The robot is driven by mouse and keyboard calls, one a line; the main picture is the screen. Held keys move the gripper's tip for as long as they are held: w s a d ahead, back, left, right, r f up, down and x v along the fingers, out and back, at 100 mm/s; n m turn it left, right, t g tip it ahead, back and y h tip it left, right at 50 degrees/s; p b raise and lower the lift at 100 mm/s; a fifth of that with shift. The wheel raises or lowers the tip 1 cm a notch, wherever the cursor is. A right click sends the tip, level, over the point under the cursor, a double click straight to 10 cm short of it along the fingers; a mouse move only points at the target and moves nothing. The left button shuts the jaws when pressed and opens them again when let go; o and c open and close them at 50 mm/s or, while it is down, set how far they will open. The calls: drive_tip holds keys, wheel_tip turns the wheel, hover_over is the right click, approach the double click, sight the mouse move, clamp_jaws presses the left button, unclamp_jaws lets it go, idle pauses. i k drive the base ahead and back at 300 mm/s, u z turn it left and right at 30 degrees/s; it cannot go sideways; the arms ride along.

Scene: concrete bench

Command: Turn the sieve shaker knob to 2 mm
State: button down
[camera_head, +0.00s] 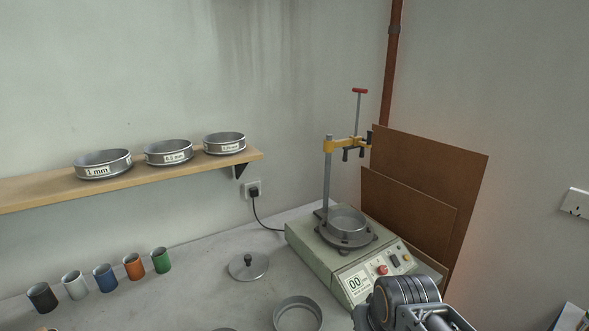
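The sieve shaker (303,246) is a pale green box on the bench with a metal sieve pan (346,222) on top. Its front panel has a white display plate (356,283) reading "00", a red round control (382,270), a dark switch (394,261) and a small light-coloured control. I cannot tell which of these is the knob, and no 2 mm mark is readable. The dark ribbed end of my arm (405,293) is at the lower right, in front of the panel's lower edge. My gripper's fingertips do not show clearly.
A post with a yellow clamp (343,145) rises from the shaker. A lid (248,266) and an empty sieve ring (297,314) lie on the bench. Several coloured cups (105,277) stand at left. A shelf (40,190) holds three labelled sieves. Brown boards (425,180) lean behind the shaker.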

sight(382, 270)
drive_tip(key=z, duration=1.7)
drive_tip(key=i, duration=0.45)
drive_tip(key=u, duration=2.3)
